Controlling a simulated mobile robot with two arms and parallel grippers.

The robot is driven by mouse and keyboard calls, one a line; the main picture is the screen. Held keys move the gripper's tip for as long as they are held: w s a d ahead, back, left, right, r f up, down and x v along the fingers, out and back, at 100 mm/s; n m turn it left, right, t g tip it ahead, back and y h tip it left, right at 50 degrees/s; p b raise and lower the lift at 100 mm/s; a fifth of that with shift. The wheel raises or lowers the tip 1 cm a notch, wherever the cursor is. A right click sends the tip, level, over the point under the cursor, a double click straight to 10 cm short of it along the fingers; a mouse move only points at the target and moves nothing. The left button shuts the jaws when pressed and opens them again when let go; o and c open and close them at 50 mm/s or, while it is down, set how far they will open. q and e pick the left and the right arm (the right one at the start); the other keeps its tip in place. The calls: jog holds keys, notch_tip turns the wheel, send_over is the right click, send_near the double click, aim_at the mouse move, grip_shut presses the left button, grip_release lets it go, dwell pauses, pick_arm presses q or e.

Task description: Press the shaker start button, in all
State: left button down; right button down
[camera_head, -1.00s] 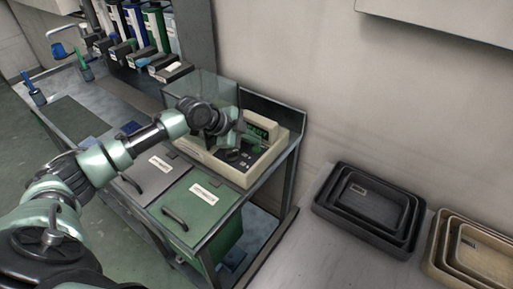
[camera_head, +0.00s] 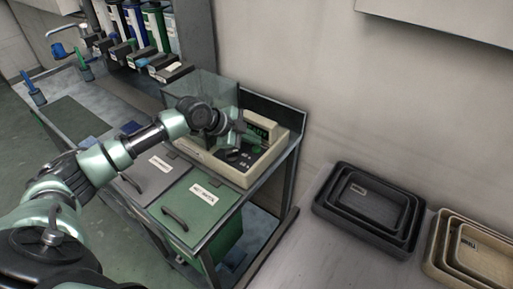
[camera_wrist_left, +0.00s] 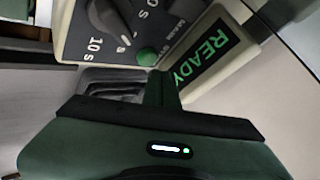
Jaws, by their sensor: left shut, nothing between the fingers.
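The shaker (camera_head: 226,172) is a beige bench unit with a dark control panel and a clear cover behind. In the left wrist view its panel (camera_wrist_left: 75,45) shows dark knobs with white time marks, a round green button (camera_wrist_left: 147,57) and a lit READY display (camera_wrist_left: 212,50). My left gripper (camera_head: 254,142) hangs over the panel. In the wrist view its shut, empty fingertips (camera_wrist_left: 160,78) are close to the green button, just below it in the picture. Whether they touch it cannot be told. My right gripper is not in view.
The shaker stands at the right end of a bench with a green lidded bin (camera_head: 200,205) and a grey one (camera_head: 150,175). Bottle dispensers (camera_head: 155,30) line the back. Nested black trays (camera_head: 325,212) and tan trays (camera_head: 437,262) lie on a surface at right.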

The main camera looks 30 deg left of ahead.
pick_arm(q)
jog(key=shift+f, duration=0.1)
jog(key=shift+f, duration=0.35)
